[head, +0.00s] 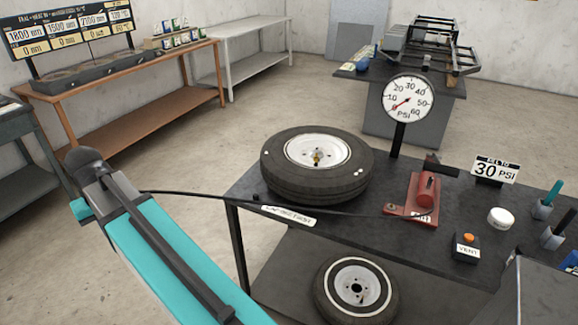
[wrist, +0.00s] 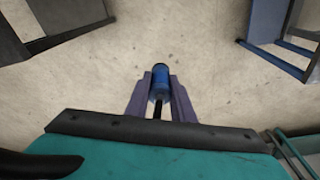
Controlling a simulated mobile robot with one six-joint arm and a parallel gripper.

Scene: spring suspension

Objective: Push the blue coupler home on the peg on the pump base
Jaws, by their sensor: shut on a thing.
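The blue coupler (wrist: 160,80) is between the two fingers of my gripper (wrist: 160,100) in the wrist view, with bare floor beneath. A black hose (wrist: 157,112) runs from it back under the wrist. In the head view the hose (head: 240,198) stretches from my arm's end across to the bench; the coupler and fingertips are hidden there. The red pump base (head: 397,210) sits on the dark bench, right of the tyre, well to the right of my arm's end. I cannot make out its peg.
A tyre (head: 317,166) lies flat on the bench (head: 345,228). A pressure gauge (head: 408,103) stands behind, with a 30 PSI sign (head: 494,170), a white round tub (head: 500,218) and a vent button box (head: 467,245) to the right. A second tyre (head: 355,291) is below. Open floor surrounds my arm.

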